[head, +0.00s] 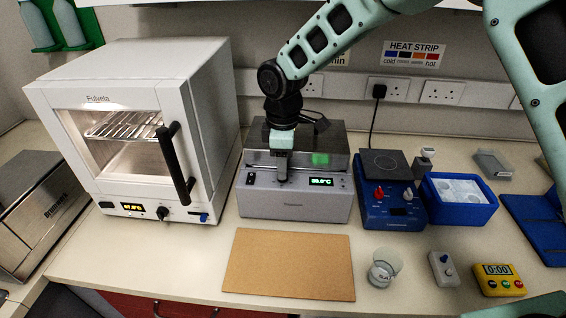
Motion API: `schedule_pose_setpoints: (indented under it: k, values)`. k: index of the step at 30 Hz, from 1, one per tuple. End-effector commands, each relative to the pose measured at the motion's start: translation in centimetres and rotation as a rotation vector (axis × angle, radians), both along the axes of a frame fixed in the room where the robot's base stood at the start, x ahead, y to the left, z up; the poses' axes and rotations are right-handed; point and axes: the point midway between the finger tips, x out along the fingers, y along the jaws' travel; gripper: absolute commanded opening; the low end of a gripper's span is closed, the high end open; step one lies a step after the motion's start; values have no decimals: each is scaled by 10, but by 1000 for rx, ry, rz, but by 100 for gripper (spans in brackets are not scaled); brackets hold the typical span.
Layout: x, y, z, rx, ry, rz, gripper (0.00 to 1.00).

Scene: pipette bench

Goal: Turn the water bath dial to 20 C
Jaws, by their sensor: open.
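The water bath (295,206) is a grey box with a metal basin on top, standing on the bench between the oven and the blue hotplate. Its front panel has a black switch at the left and a lit green display (320,181) at the right; the digits are too small to read surely. My gripper (282,179) points down at the middle of this panel, between switch and display. Its jaws are open, though the fingers are small here. The dial is not clearly visible; the fingers cover that part of the panel. I cannot tell whether they touch it.
A white oven (205,120) with a black handle stands close at left. A blue hotplate (392,207) and a blue ice box (459,205) stand at right. A brown board (289,265) lies in front, with a glass beaker (382,272) and a yellow timer (499,281) further right.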

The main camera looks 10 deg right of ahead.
Motion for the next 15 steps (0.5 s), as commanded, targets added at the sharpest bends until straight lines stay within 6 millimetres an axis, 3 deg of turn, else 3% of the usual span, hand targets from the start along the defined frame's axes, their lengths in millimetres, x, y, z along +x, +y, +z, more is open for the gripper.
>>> schedule_pose_setpoints:
  k: [1, 9, 15]
  values:
    - [-1, 1, 13, 1, 0, 1, 47]
    - [-6, 5, 51, 1, 4, -2, 47]
    - [-8, 7, 59, 0, 5, -3, 47]
